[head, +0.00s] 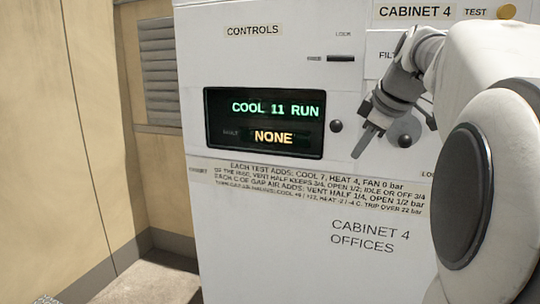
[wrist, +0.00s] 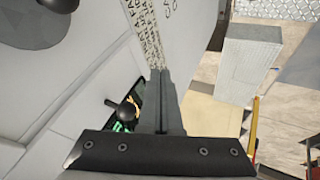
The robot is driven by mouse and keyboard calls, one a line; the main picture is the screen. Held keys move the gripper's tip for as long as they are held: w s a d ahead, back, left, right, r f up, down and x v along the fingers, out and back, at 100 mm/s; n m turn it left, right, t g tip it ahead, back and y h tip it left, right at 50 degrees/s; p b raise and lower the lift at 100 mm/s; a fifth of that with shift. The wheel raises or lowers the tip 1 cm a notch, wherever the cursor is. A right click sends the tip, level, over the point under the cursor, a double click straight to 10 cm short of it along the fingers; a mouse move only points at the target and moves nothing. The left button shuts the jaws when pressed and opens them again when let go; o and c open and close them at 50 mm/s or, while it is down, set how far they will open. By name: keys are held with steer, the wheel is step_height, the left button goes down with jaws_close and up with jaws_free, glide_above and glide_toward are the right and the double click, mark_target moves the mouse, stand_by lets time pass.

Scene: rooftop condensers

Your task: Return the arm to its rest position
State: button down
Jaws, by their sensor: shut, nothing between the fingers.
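My arm comes in from the right in the head view and bends down in front of the white cabinet (head: 300,265). My gripper (head: 362,148) points down and to the left, close in front of the panel. Its fingers are together with nothing between them; they also show shut in the wrist view (wrist: 158,78). Just left of it are a dark round knob (head: 336,126) and the display (head: 265,122), which reads "COOL 11 RUN" and "NONE". I cannot tell whether the fingers touch the panel.
A yellow button (head: 507,12) marked TEST is at the top right. A tan wall (head: 90,120) with a louvred vent (head: 158,70) stands at left. The floor (head: 150,283) shows clear at lower left.

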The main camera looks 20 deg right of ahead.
steer(key=s+a+f+m, duration=0.3)
steer(key=s+a+f, duration=0.6)
steer(key=a, duration=0.3)
steer(key=s+a+f+m+g, duration=0.1)
steer(key=s+a+f+m, duration=0.3)
steer(key=s+a+f, duration=0.5)
steer(key=a+f, duration=0.1)
steer(key=a, duration=0.3)
steer(key=shift+m+g+y, duration=0.3)
steer(key=shift+y, duration=0.1)
steer(key=c, duration=1.5)
jaws_free()
steer(key=shift+c, duration=0.2)
